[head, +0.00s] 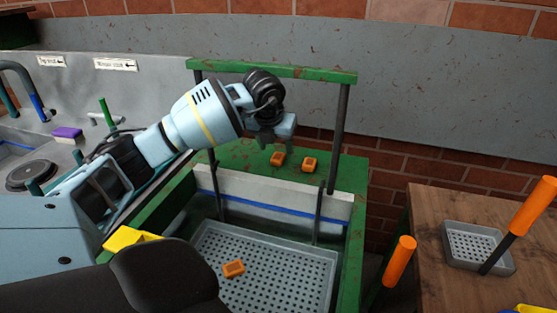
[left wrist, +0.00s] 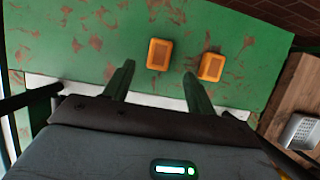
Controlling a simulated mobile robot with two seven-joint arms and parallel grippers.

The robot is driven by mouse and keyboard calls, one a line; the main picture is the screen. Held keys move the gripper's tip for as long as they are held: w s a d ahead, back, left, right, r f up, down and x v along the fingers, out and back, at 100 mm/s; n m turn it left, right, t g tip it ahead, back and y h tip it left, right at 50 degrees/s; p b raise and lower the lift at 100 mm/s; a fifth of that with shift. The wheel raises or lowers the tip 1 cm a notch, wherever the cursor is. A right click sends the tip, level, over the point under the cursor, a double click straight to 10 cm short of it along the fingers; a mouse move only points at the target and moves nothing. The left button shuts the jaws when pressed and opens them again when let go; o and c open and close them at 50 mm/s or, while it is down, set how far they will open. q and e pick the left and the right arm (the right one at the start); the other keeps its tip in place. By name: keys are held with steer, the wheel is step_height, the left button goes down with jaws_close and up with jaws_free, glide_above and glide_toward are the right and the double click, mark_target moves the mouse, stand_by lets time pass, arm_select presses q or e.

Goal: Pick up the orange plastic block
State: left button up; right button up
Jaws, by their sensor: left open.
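Two small orange plastic blocks lie on the green surface at the far end of the belt frame. The left one (head: 277,159) is just below my left gripper (head: 277,140), and the right one (head: 310,164) lies a little to its right. In the left wrist view, the left block (left wrist: 159,54) sits ahead of and between the two open fingers (left wrist: 158,82). The right block (left wrist: 211,66) is beyond the right finger. My left gripper is open and empty. A third orange block (head: 234,268) lies in the grey perforated tray (head: 285,262). My right gripper is not seen.
A white board with a blue stripe (head: 280,200) stands in front. A wooden table (head: 430,225) with a small grey tray (head: 470,262) is at the right.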

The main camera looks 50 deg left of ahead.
mark_target(278, 156)
arm_select(q)
steer(key=x, duration=0.5)
steer(key=shift+w+a, duration=0.25)
steer(key=shift+r, duration=0.1)
steer(key=c, duration=1.1)
steer(key=shift+o, duration=0.2)
steer(key=shift+r, duration=0.85)
steer(key=shift+v, duration=1)
steer(key=s+d+r+b, duration=0.1)
steer(key=s+d, duration=0.9)
steer(key=s, duration=0.1)
steer(key=shift+s+r, duration=0.25)
steer(key=shift+s, duration=0.15)
